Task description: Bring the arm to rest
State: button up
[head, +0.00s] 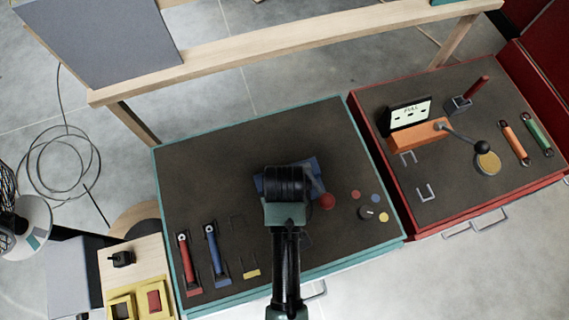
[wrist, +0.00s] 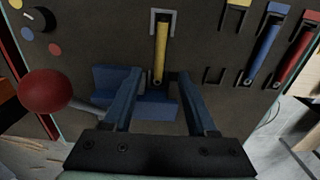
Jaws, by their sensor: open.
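My gripper (wrist: 158,75) is open in the wrist view, with its two blue fingers apart and nothing held between them. In the head view my arm reaches over the teal-edged dark panel (head: 190,150), and its wrist hides the fingers. A yellow bar (wrist: 160,52) lies in a grey bracket beyond the fingertips. A blue block (wrist: 106,78) shows behind and beside the fingers, and its edge shows in the head view (head: 312,166). A lever with a red ball (wrist: 45,91) stands beside the gripper; the ball also shows in the head view (head: 327,202).
Red (head: 187,263) and blue (head: 215,256) handles lie at the panel's left. A dial (head: 366,213) and coloured discs are at its right. A red-edged panel (head: 385,170) with a lever and orange block stands further right. The teal panel's upper left is clear.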

jog(key=w+r+m+t+b, duration=0.1)
jog(key=w+r+t+b, duration=0.1)
jog(key=w+r+t, duration=0.85)
jog(key=w+r+m+t+b, duration=0.1)
jog(key=w+r+t+b, duration=0.2)
jog(key=w+r, duration=1.35)
jog(key=s+r+t+b, duration=0.1)
jog(key=s+r+t, duration=0.3)
jog(key=r, duration=0.8)
jog(key=s+r+t+b, duration=0.1)
jog(key=s+r+t, duration=0.2)
jog(key=r, duration=0.8)
jog(key=s+r+m+t, duration=0.1)
jog(key=s+r+t, duration=0.5)
jog(key=s+r, duration=0.4)
notch_tip(320, 180, up, 4)
jog(key=shift+s+r+m+t+b, duration=0.15)
jog(key=shift+m+t+b, duration=0.2)
jog(key=shift+b, duration=0.1)
jog(key=shift+s+r, duration=0.1)
jog(key=shift+c, duration=0.6)
jog(key=shift+d, duration=0.2)
